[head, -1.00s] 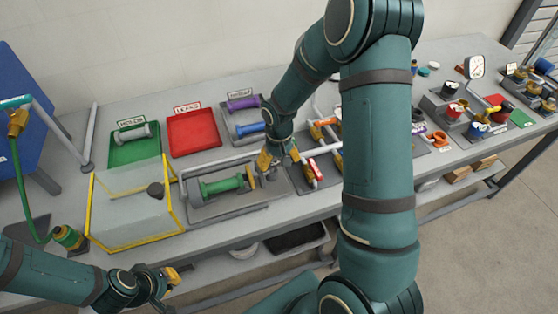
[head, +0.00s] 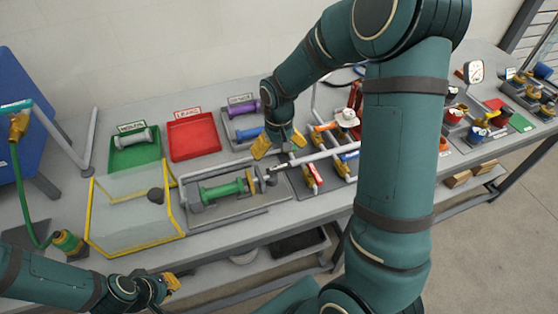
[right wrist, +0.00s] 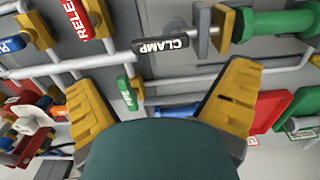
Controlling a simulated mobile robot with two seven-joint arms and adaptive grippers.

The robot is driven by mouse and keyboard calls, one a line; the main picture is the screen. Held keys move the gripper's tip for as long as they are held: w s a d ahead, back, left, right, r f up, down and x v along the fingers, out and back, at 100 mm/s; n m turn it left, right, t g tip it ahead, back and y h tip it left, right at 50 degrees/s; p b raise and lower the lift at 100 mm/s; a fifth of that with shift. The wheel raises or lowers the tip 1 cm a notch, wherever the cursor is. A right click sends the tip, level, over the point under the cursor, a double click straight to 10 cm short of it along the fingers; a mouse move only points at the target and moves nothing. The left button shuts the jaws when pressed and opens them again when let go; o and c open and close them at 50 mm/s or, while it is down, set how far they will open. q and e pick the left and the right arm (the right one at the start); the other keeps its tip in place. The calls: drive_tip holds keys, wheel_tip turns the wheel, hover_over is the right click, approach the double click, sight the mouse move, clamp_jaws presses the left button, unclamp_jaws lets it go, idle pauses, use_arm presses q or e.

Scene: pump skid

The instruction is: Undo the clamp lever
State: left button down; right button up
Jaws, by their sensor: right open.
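The clamp lever (right wrist: 160,45), a dark bar with a white CLAMP label, shows in the right wrist view. It lies near the yellow-ended green cylinder (right wrist: 282,24). In the head view the lever (head: 278,167) is small, at the right end of the fixture that holds the green cylinder (head: 222,190). My right gripper (head: 279,145) is open and empty, behind and apart from the lever. In the right wrist view its yellow fingers (right wrist: 160,95) are spread wide, with the lever beyond their tips. My left gripper (head: 170,282) is low at the table's front; its opening is unclear.
A red RELEASE lever (right wrist: 72,15) and a small green lever (right wrist: 127,92) stand near the clamp lever, among grey pipes. Green (head: 135,158), red (head: 194,152) and grey trays lie behind. A clear yellow-edged cover (head: 130,215) stands left of the fixture.

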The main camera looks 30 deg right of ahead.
sight(279, 167)
wheel_tip(279, 167, up, 5)
drive_tip(key=shift+f, duration=0.1)
idle(0.7)
